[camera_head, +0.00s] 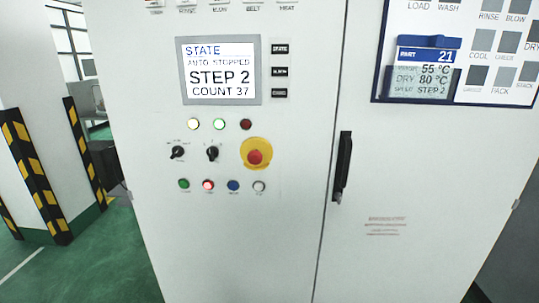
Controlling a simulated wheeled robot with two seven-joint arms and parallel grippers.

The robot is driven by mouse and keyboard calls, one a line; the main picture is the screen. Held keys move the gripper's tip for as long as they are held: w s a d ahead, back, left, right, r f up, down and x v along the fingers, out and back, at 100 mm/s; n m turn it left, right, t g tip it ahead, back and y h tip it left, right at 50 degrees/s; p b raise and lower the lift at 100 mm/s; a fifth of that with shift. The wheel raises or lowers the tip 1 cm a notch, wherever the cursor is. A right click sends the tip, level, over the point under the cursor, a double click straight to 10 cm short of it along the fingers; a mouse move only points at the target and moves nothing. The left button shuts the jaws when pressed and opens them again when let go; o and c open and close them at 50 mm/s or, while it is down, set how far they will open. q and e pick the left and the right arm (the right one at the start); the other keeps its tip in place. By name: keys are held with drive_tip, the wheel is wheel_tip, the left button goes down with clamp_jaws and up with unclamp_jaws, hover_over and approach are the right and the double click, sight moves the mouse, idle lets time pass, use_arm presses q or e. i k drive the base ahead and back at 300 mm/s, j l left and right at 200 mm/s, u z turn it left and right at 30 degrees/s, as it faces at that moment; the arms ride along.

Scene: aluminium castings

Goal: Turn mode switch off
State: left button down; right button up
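Two black rotary switches sit on the white cabinet front, below the screen. The left switch (177,152) has several small marks around it, and its handle is tilted. The right switch (212,153) has its handle closer to upright. The lettering around both is too small to read, so I cannot tell for certain which is the mode switch. The screen (219,70) reads "STATE AUTO STOPPED STEP 2 COUNT 37". Neither of my grippers is in view.
A red emergency button (255,157) on a yellow disc is right of the switches. Lamps (218,124) sit above them and coloured buttons (208,185) below. A black door handle (343,165) stands further right. A striped post (36,170) is at the left.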

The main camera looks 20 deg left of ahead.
sight(177, 150)
drive_tip(key=u, duration=1.4)
